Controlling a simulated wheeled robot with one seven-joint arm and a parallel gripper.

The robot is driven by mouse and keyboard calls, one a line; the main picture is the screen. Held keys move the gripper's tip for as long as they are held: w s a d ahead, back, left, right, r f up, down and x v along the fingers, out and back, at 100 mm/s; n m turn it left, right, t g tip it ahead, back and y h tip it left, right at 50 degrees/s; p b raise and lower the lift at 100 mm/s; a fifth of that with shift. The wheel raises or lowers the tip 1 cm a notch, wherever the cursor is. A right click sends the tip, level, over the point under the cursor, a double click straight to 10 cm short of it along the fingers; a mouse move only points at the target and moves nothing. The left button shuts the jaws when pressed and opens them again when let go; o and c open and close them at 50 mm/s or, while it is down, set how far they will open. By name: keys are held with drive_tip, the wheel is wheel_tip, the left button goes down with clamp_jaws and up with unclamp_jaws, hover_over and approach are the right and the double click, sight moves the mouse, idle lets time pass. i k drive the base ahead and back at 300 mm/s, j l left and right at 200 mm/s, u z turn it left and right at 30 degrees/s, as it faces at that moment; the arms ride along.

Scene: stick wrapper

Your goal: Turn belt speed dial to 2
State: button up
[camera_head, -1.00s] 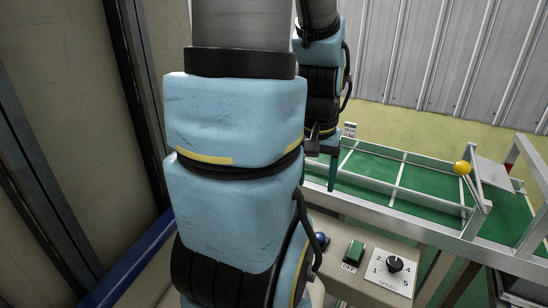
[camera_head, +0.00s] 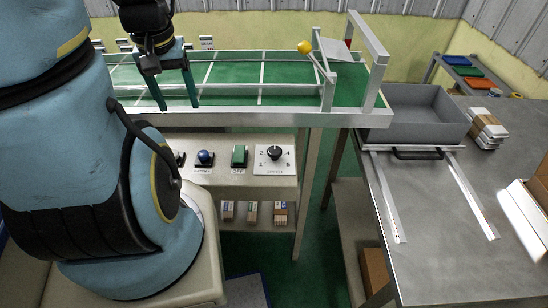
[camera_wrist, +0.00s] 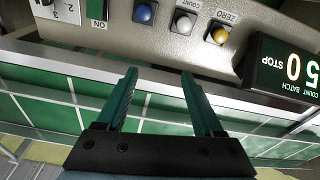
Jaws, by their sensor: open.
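The speed dial (camera_head: 275,153) is a black knob on a white plate with numbers around it, marked SPEED, at the right end of the control panel. Its exact pointer setting is too small to read. Part of the numbered plate (camera_wrist: 68,12) shows upside down at the top left of the wrist view; the knob is mostly cut off. My gripper (camera_head: 177,105) is open and empty, its green fingers pointing down at the conveyor's front rail, left of and above the dial. In the wrist view, the open fingers (camera_wrist: 159,74) are apart from the panel.
A green switch (camera_head: 239,156) and blue button (camera_head: 205,158) sit left of the dial. The wrist view also shows a white button (camera_wrist: 184,24), yellow button (camera_wrist: 218,34) and batch display (camera_wrist: 284,72). The conveyor rail (camera_head: 250,118) runs above the panel. A grey bin (camera_head: 420,112) stands right.

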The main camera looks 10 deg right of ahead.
sight(275, 152)
drive_tip(key=l+u, duration=0.1)
drive_tip(key=u, duration=0.3)
drive_tip(key=k+u, duration=0.15)
drive_tip(key=u, duration=0.2)
drive_tip(key=k+u, duration=0.1)
drive_tip(key=u, duration=0.3)
drive_tip(key=k+u, duration=0.3)
drive_tip(key=k, duration=0.15)
drive_tip(key=k+j+u, duration=0.25)
drive_tip(key=k, duration=0.15)
drive_tip(key=k+j+u, duration=0.1)
drive_tip(key=k+u, duration=0.2)
drive_tip(key=k+j, duration=0.2)
drive_tip(key=k, duration=0.15)
drive_tip(key=k+j, duration=0.2)
drive_tip(key=k, duration=0.15)
